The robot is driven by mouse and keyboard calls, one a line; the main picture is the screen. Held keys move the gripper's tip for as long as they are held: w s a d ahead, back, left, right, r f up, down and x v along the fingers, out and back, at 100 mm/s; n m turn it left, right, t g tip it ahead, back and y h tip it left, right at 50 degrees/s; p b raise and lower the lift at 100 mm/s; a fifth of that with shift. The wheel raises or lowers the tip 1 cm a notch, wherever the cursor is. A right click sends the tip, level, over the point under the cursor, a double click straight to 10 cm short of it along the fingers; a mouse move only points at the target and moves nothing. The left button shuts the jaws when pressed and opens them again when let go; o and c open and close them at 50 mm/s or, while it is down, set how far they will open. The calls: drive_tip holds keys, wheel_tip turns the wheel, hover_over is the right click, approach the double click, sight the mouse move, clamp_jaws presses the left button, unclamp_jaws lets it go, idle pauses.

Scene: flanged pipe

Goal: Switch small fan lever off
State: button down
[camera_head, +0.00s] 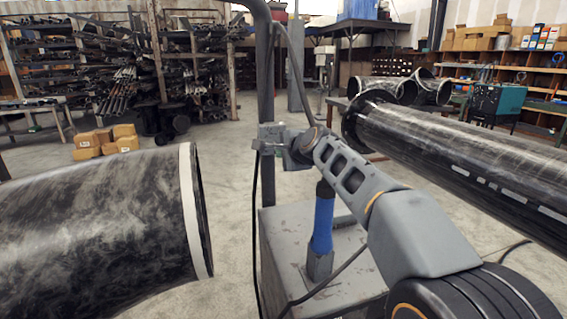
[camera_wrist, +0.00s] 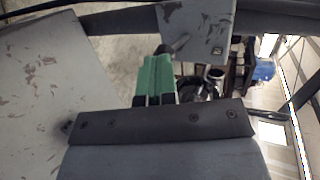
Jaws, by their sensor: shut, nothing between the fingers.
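A small grey switch box (camera_head: 270,138) is mounted on the upright post of the grey stand. In the wrist view its scuffed grey face (camera_wrist: 205,25) is at the top, and a short dark lever (camera_wrist: 179,44) sticks out at its lower left edge. My gripper (camera_wrist: 160,58) is shut and empty, its green fingers side by side. Its tips are close to the lever; I cannot tell whether they touch. In the head view my gripper (camera_head: 290,155) is beside the box, mostly hidden by my wrist, and the lever cannot be made out.
A grey stand (camera_head: 283,225) with a blue cylinder (camera_head: 322,222) is below my arm. A large dark pipe (camera_head: 95,235) lies at left, and a flanged pipe (camera_head: 470,160) is at right. Cables (camera_head: 330,280) hang near the stand.

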drive_tip(key=shift+f, duration=0.3)
drive_tip(key=shift+r, duration=0.2)
drive_tip(key=shift+r+p, duration=0.75)
drive_tip(key=f+v, duration=0.1)
drive_tip(key=v, duration=1.2)
drive_tip(key=shift+s+d+r+b, duration=0.25)
drive_tip(key=shift+s+b, duration=0.15)
drive_tip(key=shift+s, duration=0.1)
